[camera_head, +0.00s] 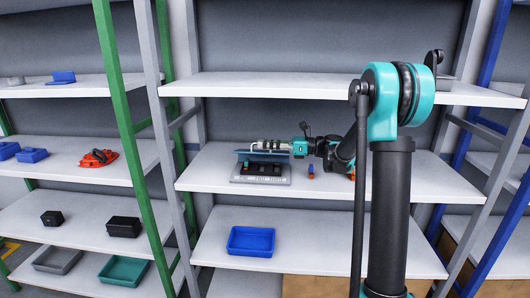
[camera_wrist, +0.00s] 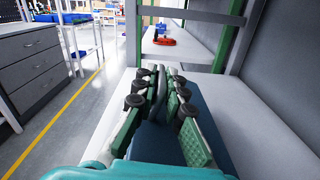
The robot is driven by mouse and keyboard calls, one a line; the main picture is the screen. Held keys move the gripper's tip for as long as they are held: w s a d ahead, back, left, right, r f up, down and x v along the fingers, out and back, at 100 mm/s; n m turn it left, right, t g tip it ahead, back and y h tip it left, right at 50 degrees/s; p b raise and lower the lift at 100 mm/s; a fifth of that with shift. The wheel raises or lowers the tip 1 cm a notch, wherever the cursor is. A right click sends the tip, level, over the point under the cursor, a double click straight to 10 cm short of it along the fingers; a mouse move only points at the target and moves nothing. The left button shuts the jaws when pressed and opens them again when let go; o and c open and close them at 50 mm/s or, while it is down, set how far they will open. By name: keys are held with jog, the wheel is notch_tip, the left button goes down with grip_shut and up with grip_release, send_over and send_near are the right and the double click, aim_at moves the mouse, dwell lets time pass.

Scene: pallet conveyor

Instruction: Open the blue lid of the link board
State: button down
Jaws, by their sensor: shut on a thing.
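The link board (camera_head: 260,180) is a grey base with dark parts and a little red on it, on the middle shelf of the centre rack. Its blue lid (camera_head: 264,157) stands raised at the back of the board, tilted up off the base. My gripper (camera_head: 262,147) reaches in from the right at the lid's upper edge and is shut on it. In the wrist view my gripper (camera_wrist: 158,82) has its green-padded fingers close together, with the dark blue lid (camera_wrist: 155,145) below and between them. The exact contact is hidden by the fingers.
Small orange and blue items (camera_head: 311,170) stand on the shelf right of the board, below my arm. A blue bin (camera_head: 251,241) is on the shelf below. The upper shelf (camera_head: 300,86) is overhead. Bare shelf lies left of the board.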

jog(key=w+m, duration=0.2)
jog(key=w+r+m, duration=0.1)
jog(key=w+m, duration=0.2)
jog(key=w+r+m, duration=0.1)
jog(key=w+m, duration=0.1)
jog(key=w, duration=0.1)
jog(key=shift+d, duration=0.15)
jog(key=w+f, duration=0.3)
jog(key=w, duration=0.3)
jog(key=shift+w+d, duration=0.1)
jog(key=shift+w, duration=0.05)
jog(key=c, duration=1.6)
grip_release()
jog(key=shift+w+r, duration=0.1)
jog(key=shift+r, duration=0.05)
